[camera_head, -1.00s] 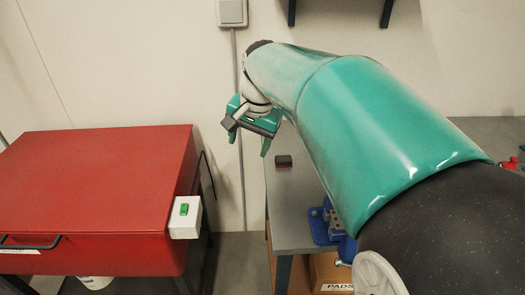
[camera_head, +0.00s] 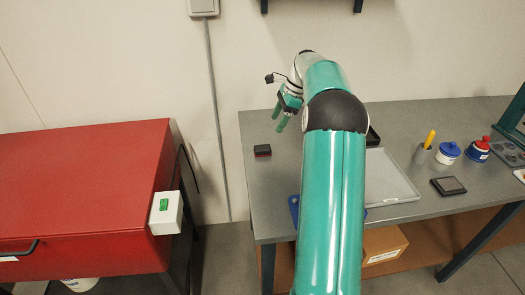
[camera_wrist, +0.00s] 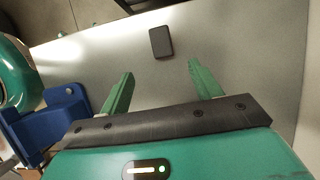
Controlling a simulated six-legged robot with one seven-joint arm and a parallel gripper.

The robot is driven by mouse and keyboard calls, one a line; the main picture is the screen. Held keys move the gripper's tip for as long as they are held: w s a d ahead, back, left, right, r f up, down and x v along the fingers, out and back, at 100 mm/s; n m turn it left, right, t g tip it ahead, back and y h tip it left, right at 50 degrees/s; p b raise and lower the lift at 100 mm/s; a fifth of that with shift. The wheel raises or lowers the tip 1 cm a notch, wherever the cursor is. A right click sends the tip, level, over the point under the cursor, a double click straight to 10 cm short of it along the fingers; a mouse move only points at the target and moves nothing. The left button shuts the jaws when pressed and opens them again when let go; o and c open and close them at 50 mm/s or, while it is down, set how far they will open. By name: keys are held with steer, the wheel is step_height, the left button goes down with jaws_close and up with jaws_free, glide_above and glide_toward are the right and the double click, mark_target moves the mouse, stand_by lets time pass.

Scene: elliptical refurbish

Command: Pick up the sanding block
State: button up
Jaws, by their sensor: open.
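The likely sanding block (camera_head: 262,151) is a small dark block with a red lower edge. It lies flat on the left end of the grey workbench (camera_head: 400,212). In the wrist view the dark block (camera_wrist: 161,42) lies ahead of my fingertips, roughly centred between them, with a gap of bare bench. My gripper (camera_head: 280,117) has green fingers, is open and empty, and hangs above the bench, right of the block in the head view. Both spread fingers show in the wrist view (camera_wrist: 160,72).
A blue vise (camera_wrist: 50,125) is left of my gripper. A grey tray (camera_head: 392,192), a cup with a yellow tool (camera_head: 423,154), two bottles and a dark square piece (camera_head: 448,186) lie right. A red box (camera_head: 85,190) stands left across a gap. Bench around the block is clear.

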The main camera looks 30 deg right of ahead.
mark_target(263, 147)
steer(key=x, duration=1.2)
steer(key=shift+w+f, duration=0.2)
steer(key=c, duration=1.2)
steer(key=shift+o, duration=0.2)
steer(key=shift+r, duration=0.5)
step_height(263, 147, up, 2)
steer(key=shift+r, duration=0.1)
steer(key=s+a+r, duration=0.9)
steer(key=a, duration=0.1)
steer(key=shift+a+r, duration=0.35)
steer(key=shift+r, duration=0.05)
